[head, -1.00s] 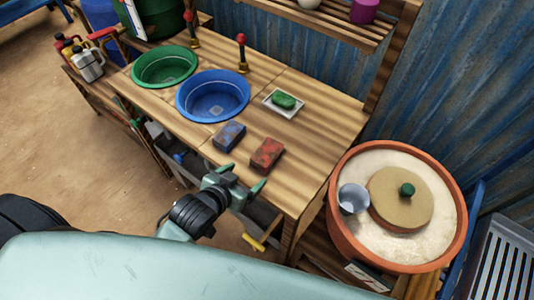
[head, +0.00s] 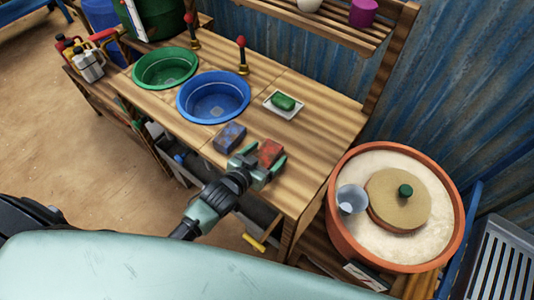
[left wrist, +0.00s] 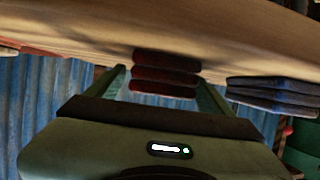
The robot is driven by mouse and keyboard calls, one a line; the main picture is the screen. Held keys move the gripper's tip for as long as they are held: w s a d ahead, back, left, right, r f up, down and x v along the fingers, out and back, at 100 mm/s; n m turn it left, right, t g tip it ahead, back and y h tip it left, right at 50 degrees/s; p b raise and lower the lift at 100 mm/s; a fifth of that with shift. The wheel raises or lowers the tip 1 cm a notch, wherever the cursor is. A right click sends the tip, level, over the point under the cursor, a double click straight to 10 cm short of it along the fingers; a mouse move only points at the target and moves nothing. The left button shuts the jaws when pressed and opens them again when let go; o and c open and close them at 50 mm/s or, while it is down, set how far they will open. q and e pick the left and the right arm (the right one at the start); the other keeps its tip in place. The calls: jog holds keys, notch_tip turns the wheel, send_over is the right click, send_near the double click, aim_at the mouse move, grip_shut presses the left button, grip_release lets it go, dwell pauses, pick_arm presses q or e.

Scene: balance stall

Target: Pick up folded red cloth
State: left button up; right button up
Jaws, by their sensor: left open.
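The folded red cloth (head: 269,152) lies on the wooden counter near its front edge, partly hidden behind my gripper in the head view. My left gripper (head: 264,166) is open at the cloth's near side. In the left wrist view the layered red cloth (left wrist: 165,76) shows between the two open green fingers (left wrist: 162,92), at about fingertip depth. I cannot tell whether the fingers touch it. The right gripper is not in view.
A folded blue cloth (head: 230,136) lies close to the left of the red one. A blue basin (head: 213,97), a green basin (head: 165,67) and a soap dish (head: 284,105) with green soap stand farther back. A terracotta tub (head: 335,225) stands right of the counter (head: 325,135).

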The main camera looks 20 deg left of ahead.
pick_arm(q)
jog(key=shift+w+d+f, duration=0.1)
jog(key=shift+w+f, duration=0.05)
jog(key=shift+w, duration=0.1)
jog(key=c, duration=1.4)
jog(key=shift+c, duration=0.2)
